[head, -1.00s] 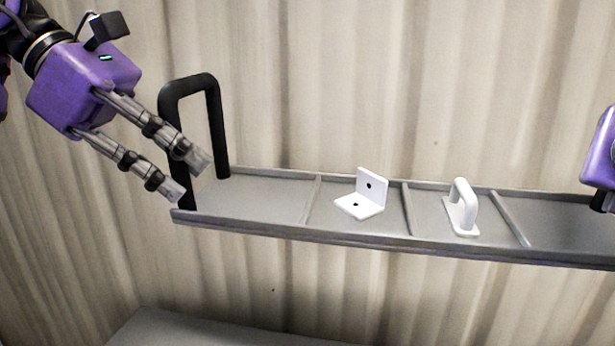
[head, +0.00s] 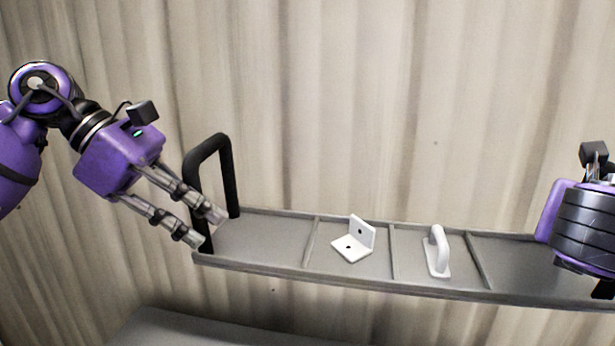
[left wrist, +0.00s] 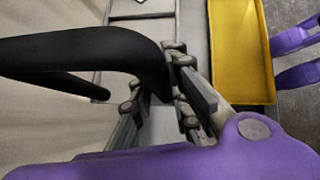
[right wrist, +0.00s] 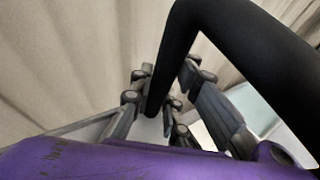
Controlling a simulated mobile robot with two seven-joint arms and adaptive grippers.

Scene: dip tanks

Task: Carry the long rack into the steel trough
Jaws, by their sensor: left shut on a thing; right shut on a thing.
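The long rack (head: 267,240) is a grey, shallow tray with crosswise dividers and black upright end handles. It hangs in the air before the curtain-like wall, its right end cut off in the head view. A white angle bracket (head: 353,245) and a white grip-shaped piece (head: 437,255) sit in separate compartments. My left gripper (head: 212,229) is shut on the left black handle (left wrist: 90,50). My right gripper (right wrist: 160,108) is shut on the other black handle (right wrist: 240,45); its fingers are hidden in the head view. I cannot identify the steel trough for certain.
A flat grey surface (head: 190,330) shows at the bottom of the head view, below the rack. A yellow tray (left wrist: 240,50) lies in the left wrist view, beside the rack. The space between rack and grey surface looks clear.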

